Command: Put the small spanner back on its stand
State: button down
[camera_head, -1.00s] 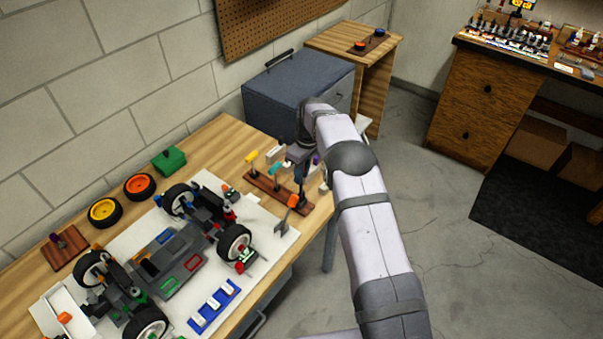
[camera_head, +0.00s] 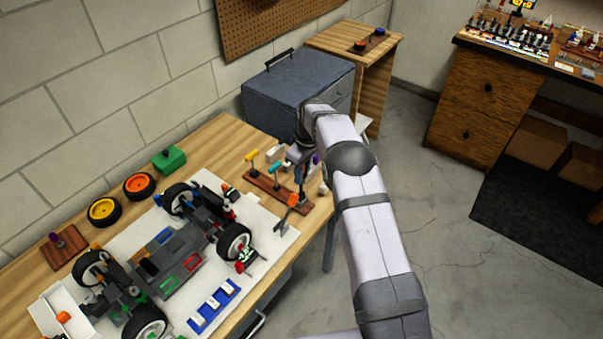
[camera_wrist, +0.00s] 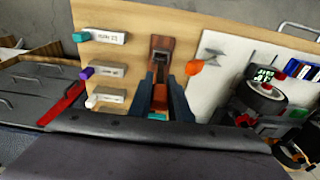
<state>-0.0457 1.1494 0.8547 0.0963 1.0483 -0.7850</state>
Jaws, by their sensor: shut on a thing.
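The brown wooden stand (camera_head: 262,186) lies along the table's right end, with yellow-topped (camera_head: 251,156), teal-topped (camera_head: 275,169) and orange-topped (camera_head: 293,200) tools along it. My gripper (camera_head: 300,176) points down over the stand, between the teal and orange tools. In the wrist view my gripper (camera_wrist: 162,78) is nearly closed above the stand (camera_wrist: 162,43). It is shut on a thin thing, apparently the small spanner, mostly hidden by the fingers. The orange handle (camera_wrist: 200,66) sits just right of the fingers. I cannot tell whether the held piece touches the stand.
White labelled blocks (camera_wrist: 108,36) lie beside the stand. The racecar (camera_head: 175,260) on its white mat (camera_head: 275,235) fills the middle of the table. A green box (camera_head: 169,160) and loose wheels (camera_head: 104,211) lie along the wall. A blue-grey toolbox (camera_head: 290,90) stands beyond the table.

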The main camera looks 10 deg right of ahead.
jog(key=shift+f+b, duration=1.05)
jog(key=shift+f, duration=0.6)
jog(key=c, duration=1.6)
grip_release()
jog(key=shift+o, duration=0.2)
jog(key=shift+r, duration=0.1)
notch_tip(320, 180, up, 7)
jog(key=b, duration=0.2)
jog(key=shift+s+d, duration=0.3)
jog(key=shift+s+r, duration=0.1)
jog(key=shift+r, duration=0.05)
